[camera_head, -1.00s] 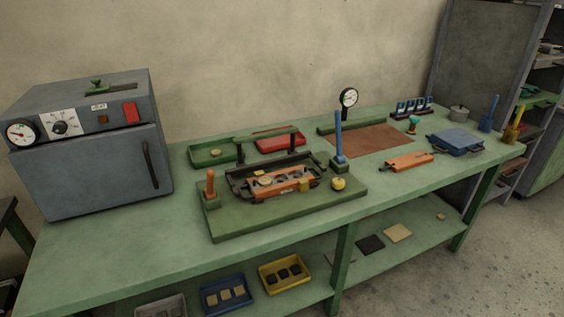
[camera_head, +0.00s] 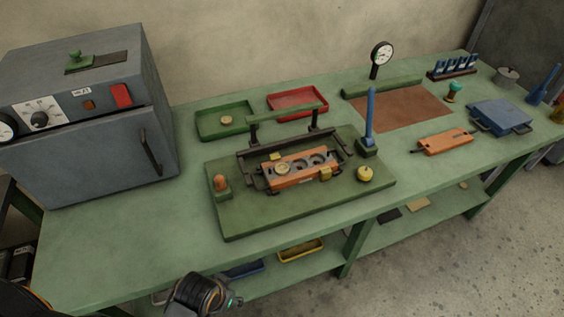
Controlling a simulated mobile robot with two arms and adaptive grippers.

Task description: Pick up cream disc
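A small cream-tan disc (camera_head: 226,120) lies flat in the green tray (camera_head: 207,131) at the back of the bench. Another pale cream disc (camera_head: 283,168) sits at the left end of the orange mould block (camera_head: 300,179), inside the dark frame of the green press base. The colours are too close to tell which one is the cream disc. A dark part of my arm shows at the bottom edge, left of centre, in front of the bench. No gripper fingers are visible, and both discs are clear of my arms.
A grey oven (camera_head: 86,140) stands at the left. A green handle bar (camera_head: 287,112) and blue lever (camera_head: 370,118) rise around the press. A red tray (camera_head: 297,103) lies behind it. An orange block (camera_head: 444,142) and blue box (camera_head: 499,117) are at right. The front left bench is clear.

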